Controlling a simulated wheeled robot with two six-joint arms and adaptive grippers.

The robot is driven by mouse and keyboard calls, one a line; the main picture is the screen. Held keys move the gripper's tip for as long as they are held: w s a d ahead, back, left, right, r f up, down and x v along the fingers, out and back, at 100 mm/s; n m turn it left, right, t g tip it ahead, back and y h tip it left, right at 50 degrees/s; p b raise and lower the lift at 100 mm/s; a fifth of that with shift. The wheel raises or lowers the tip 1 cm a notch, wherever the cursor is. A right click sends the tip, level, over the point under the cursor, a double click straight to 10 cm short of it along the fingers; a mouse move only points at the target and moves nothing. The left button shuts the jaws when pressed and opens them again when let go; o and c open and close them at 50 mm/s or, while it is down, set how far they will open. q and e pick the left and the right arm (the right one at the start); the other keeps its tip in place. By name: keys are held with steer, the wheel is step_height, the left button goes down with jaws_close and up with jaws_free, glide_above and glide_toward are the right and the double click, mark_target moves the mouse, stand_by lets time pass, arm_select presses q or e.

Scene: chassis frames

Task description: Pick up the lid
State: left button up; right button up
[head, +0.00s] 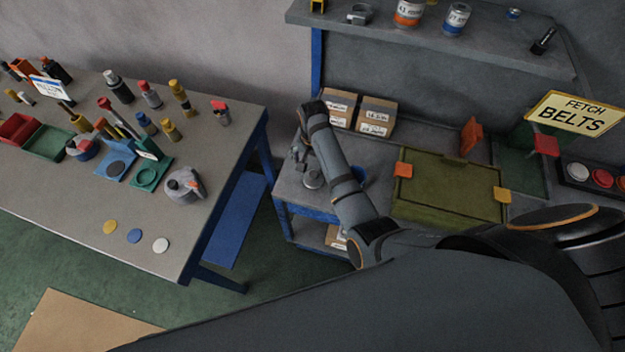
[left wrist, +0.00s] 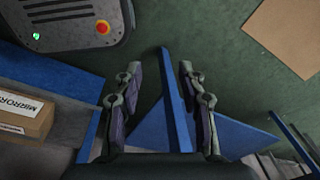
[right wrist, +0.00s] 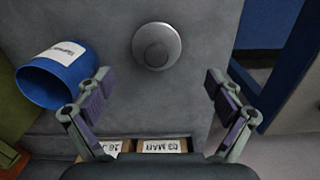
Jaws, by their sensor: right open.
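A round grey metal lid (right wrist: 156,46) with a knob on top lies flat on the grey bench top. In the head view the lid (head: 313,181) is near the bench's left end. My right gripper (head: 298,158) hangs above the bench close to the lid. In the right wrist view my right gripper (right wrist: 157,74) is open and empty, with the lid ahead of and roughly centred between its fingertips. It does not touch the lid as far as I can see. My left gripper (left wrist: 160,70) is open and empty over the floor and a blue frame; the head view does not show it.
A blue cup (right wrist: 55,84) with a white label lies left of the right fingers. Labelled cardboard boxes (head: 375,116) stand at the bench's back. An olive case (head: 450,187) sits farther right. A cluttered second table (head: 85,215) stands left, across a gap.

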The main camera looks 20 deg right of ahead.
mark_target(314, 174)
steer(key=shift+s+d+f+b, duration=0.1)
steer(key=shift+s+f+b, duration=0.25)
steer(key=shift+f+b, duration=0.6)
step_height(314, 174, down, 3)
steer(key=b, duration=0.5)
steer(key=shift+s, duration=0.1)
steer(key=shift+f, duration=0.15)
steer(key=shift+r, duration=0.25)
steer(key=c, duration=1.1)
arm_select(q)
step_height(314, 174, down, 7)
arm_select(e)
jaws_close()
